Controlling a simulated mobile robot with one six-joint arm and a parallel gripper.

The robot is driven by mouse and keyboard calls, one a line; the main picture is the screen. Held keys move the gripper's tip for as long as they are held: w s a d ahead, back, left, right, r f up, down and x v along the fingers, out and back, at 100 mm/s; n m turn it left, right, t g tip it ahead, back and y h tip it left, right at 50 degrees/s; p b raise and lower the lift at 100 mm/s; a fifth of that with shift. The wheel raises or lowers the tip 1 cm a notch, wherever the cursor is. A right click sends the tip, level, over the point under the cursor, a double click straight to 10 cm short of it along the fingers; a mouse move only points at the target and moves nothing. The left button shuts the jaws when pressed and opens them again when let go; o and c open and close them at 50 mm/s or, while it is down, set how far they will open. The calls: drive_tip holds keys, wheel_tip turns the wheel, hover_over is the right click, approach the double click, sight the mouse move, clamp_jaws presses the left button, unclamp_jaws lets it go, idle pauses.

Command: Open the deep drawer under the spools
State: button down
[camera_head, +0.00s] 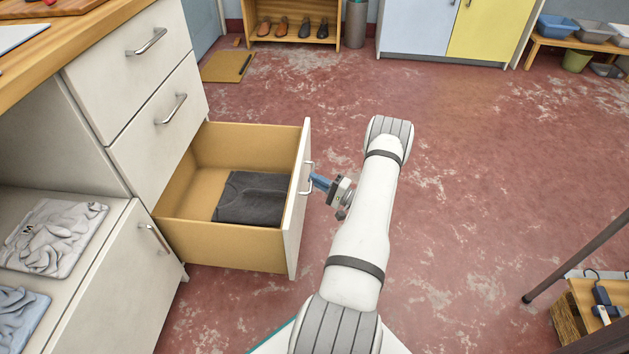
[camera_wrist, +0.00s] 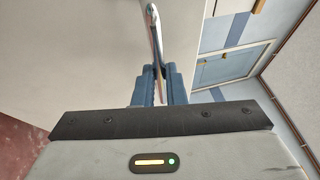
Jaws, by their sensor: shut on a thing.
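The deep drawer (camera_head: 232,244) is the lowest in the white cabinet column and stands far out, its wooden inside in view. A folded dark grey cloth (camera_head: 254,199) lies in it. My gripper (camera_head: 314,181) is at the outer side of the drawer's white front, shut on its metal bar handle (camera_head: 305,178). In the wrist view the blue fingers (camera_wrist: 158,85) close around the handle (camera_wrist: 154,30). No spools show in either view.
Two shut drawers with handles (camera_head: 147,42) (camera_head: 172,109) sit above. Folded grey clothes (camera_head: 52,237) lie on a shelf at left. A dark slanted leg (camera_head: 577,256) and a wooden crate (camera_head: 596,312) stand at right. The red floor beyond my arm is mostly clear.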

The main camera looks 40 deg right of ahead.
drive_tip(key=shift+w+d+r, duration=0.15)
drive_tip(key=shift+w, duration=0.05)
drive_tip(key=c, duration=1.5)
unclamp_jaws()
drive_tip(key=shift+c, duration=0.2)
drive_tip(key=shift+o, duration=0.2)
drive_tip(key=shift+s, duration=0.1)
drive_tip(key=p+v, duration=0.2)
drive_tip(key=v, duration=0.5)
drive_tip(key=shift+s+f, duration=0.25)
drive_tip(key=shift+s, duration=0.1)
